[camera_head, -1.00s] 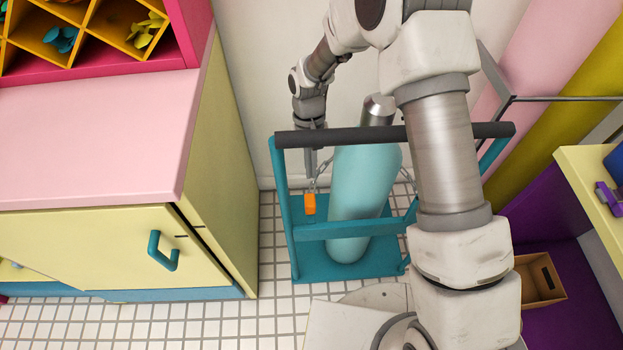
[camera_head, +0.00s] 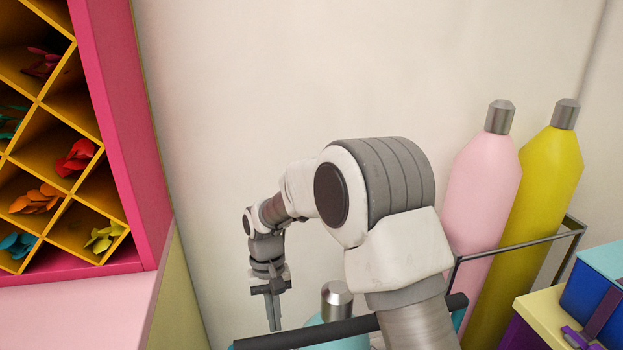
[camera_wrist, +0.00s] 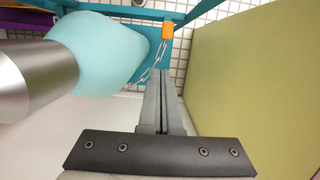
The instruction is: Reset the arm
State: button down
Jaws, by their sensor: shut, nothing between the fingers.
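My arm is bent in front of the pale wall in the head view. My gripper (camera_head: 273,308) points down, just left of the teal gas cylinder's metal top (camera_head: 336,300). In the wrist view my gripper (camera_wrist: 163,75) has its fingers together with nothing between them. The teal cylinder (camera_wrist: 105,55) stands to its left there, its metal neck close to the camera. An orange padlock (camera_wrist: 168,30) hangs on a chain (camera_wrist: 150,65) beyond the fingertips. The fingers look apart from the padlock, though the chain passes close behind them.
A cart with a dark handle bar (camera_head: 350,327) holds the teal cylinder. A pink cylinder (camera_head: 485,180) and a yellow cylinder (camera_head: 540,190) stand behind a metal rail at right. A pink cubby shelf (camera_head: 125,130) with balloons is at left. A yellow-green cabinet side (camera_wrist: 245,90) is close on the gripper's right.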

jog(key=s+d+r+m+t+p, duration=0.1)
jog(key=s+d+r+t+p, duration=0.15)
jog(key=d+r, duration=0.6)
jog(key=s+d+r+t+p, duration=0.1)
jog(key=s+d+r+p, duration=0.2)
jog(key=r, duration=1)
jog(key=s+d+r+m+t+p, duration=0.2)
jog(key=s+d+r+t+p, duration=0.1)
jog(key=s+d+r, duration=0.6)
jog(key=s+d+t, duration=0.1)
jog(key=s+d, duration=0.1)
jog(key=s, duration=0.2)
jog(key=shift+s+d+r+y, duration=0.25)
jog(key=shift+s+r+y, duration=0.05)
jog(key=shift+s, duration=0.1)
